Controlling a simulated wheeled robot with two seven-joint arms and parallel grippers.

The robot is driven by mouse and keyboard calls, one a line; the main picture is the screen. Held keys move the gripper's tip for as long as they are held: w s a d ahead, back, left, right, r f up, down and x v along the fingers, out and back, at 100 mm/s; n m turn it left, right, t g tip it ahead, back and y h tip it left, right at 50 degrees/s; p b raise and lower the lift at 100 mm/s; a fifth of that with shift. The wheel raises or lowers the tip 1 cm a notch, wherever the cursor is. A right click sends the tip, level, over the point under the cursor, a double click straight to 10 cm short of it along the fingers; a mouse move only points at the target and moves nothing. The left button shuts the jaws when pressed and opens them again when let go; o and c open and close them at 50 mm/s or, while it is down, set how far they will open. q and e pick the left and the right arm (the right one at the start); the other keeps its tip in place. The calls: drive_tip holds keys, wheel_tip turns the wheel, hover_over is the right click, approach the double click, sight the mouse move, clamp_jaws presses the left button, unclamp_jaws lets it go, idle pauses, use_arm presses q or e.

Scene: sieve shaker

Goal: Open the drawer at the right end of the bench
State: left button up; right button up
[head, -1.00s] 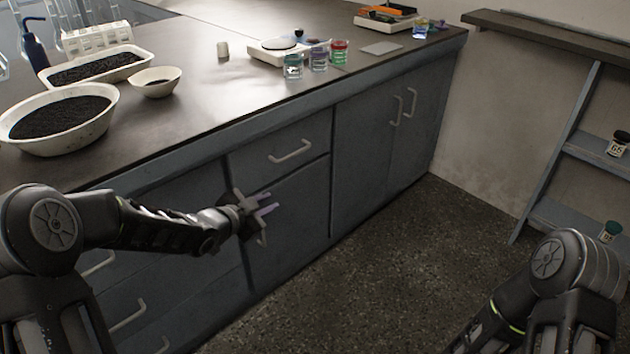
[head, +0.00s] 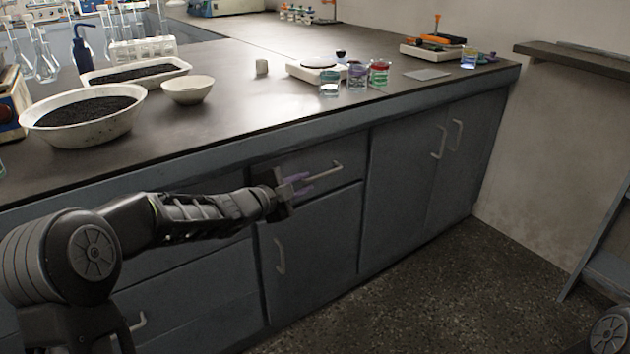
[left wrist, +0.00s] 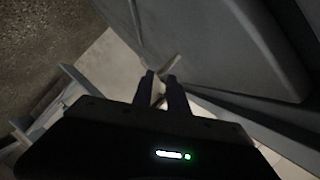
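The drawer (head: 345,152) is in the upper row of the bench front, left of the two-door cupboard, and looks shut. Its pale bar handle (head: 329,170) is partly hidden behind my left gripper (head: 300,184). My left gripper is at the left part of the handle, its two purple fingers apart and pointing right along the drawer front. In the left wrist view, my left gripper (left wrist: 160,86) shows a gap between its fingers, with a pale handle piece (left wrist: 169,66) just beyond the tips. I cannot tell whether they touch. My right gripper is out of view.
A cupboard door handle (head: 280,257) sits below the drawer. Floor (head: 430,290) in front of the bench is clear. A shelf frame stands at right.

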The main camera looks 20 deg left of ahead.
sight(310, 181)
use_arm(q)
drive_tip(key=shift+b+x, duration=0.45)
drive_tip(key=shift+x, duration=2.3)
drive_tip(key=shift+f, duration=0.1)
clamp_jaws()
drive_tip(key=shift+f, duration=0.1)
